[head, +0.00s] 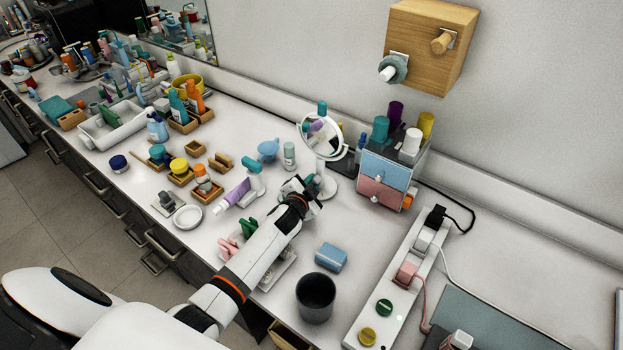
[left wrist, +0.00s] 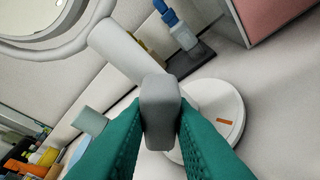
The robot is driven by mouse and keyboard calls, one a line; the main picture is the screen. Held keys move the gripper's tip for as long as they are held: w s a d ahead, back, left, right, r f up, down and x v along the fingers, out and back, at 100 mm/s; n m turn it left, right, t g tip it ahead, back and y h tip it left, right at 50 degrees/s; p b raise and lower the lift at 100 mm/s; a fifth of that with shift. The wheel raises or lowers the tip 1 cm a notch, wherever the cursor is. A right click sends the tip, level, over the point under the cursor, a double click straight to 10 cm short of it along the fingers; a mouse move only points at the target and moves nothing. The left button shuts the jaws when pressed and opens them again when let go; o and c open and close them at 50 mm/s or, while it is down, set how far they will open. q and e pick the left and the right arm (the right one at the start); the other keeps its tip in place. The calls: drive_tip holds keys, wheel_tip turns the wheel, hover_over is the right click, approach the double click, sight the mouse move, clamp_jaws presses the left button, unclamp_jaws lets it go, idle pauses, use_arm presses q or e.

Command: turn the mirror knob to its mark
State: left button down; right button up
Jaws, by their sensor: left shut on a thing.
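The round mirror (head: 323,136) stands upright on its white stand near the wall; its rim also shows at the upper left of the left wrist view (left wrist: 60,48). A grey knob (left wrist: 159,103) sits at the side of the white post (left wrist: 113,48). My left gripper (head: 309,188) is at the mirror's stand, and its green fingers (left wrist: 159,133) are shut on the knob from both sides. An orange mark (left wrist: 224,121) lies on the round white base (left wrist: 222,98), right of the knob. The knob's own pointer, if any, cannot be made out. My right gripper is not in view.
A drawer box (head: 385,178) with cups on top stands right of the mirror. A teal-capped bottle (head: 289,156) and a purple tube (head: 236,193) are to its left. A blue block (head: 331,257), a dark cup (head: 316,297) and a power strip (head: 393,302) are in front.

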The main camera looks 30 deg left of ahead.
use_arm(q)
drive_tip(key=n+p, duration=0.1)
drive_tip(key=n+h+p, duration=0.1)
drive_tip(key=shift+a+r+g+p, duration=0.1)
drive_tip(key=shift+r+g+p, duration=0.2)
drive_tip(key=shift+a+f+n+h+p, duration=0.15)
drive_tip(key=shift+n+h+p, duration=0.35)
drive_tip(key=shift+n+h, duration=0.25)
drive_tip(key=shift+f+n+g+h, duration=0.1)
drive_tip(key=shift+n+g+h, duration=0.45)
drive_tip(key=shift+n, duration=0.6)
drive_tip(key=shift+b, duration=0.3)
drive_tip(key=c, duration=1.3)
unclamp_jaws()
drive_tip(key=shift+t, duration=0.25)
drive_tip(key=v, duration=1.2)
drive_tip(key=shift+a, duration=0.1)
